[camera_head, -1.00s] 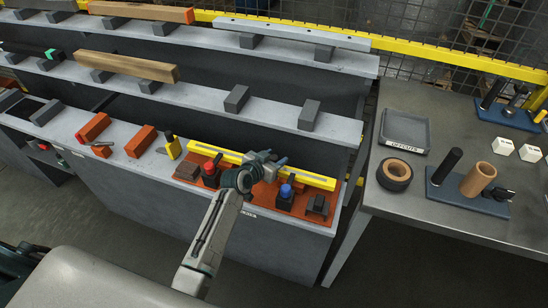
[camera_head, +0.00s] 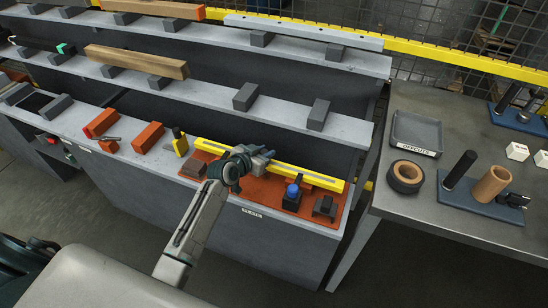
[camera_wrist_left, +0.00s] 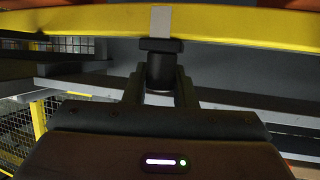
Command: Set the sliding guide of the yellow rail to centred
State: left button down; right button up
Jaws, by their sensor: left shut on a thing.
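The yellow rail (camera_head: 310,176) lies along an orange-brown base plate (camera_head: 333,216) on the near bench. It also crosses the top of the left wrist view (camera_wrist_left: 235,27). My left gripper (camera_head: 265,156) is over the rail, near the middle of its length. In the left wrist view my left gripper (camera_wrist_left: 160,88) is shut on a dark round knob (camera_wrist_left: 160,70), which I take for the sliding guide's. The knob's dark cap is directly below a pale grey mark (camera_wrist_left: 160,20) on the rail. In the head view my gripper hides the guide. My right gripper is out of view.
A blue-knobbed block (camera_head: 292,194) and a dark block (camera_head: 324,207) stand on the plate, right of my arm. Shelves (camera_head: 285,110) rise behind. A table (camera_head: 410,225) with a tray stands at right.

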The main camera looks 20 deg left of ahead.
pick_arm(q)
jog(key=c, duration=1.2)
grip_release()
jog(key=b+v, duration=0.1)
jog(key=v, duration=0.9)
jog(key=shift+s+a+r, duration=0.1)
jog(key=shift+s+r, duration=0.1)
jog(key=shift+s, duration=0.1)
jog(key=shift+s, duration=0.1)
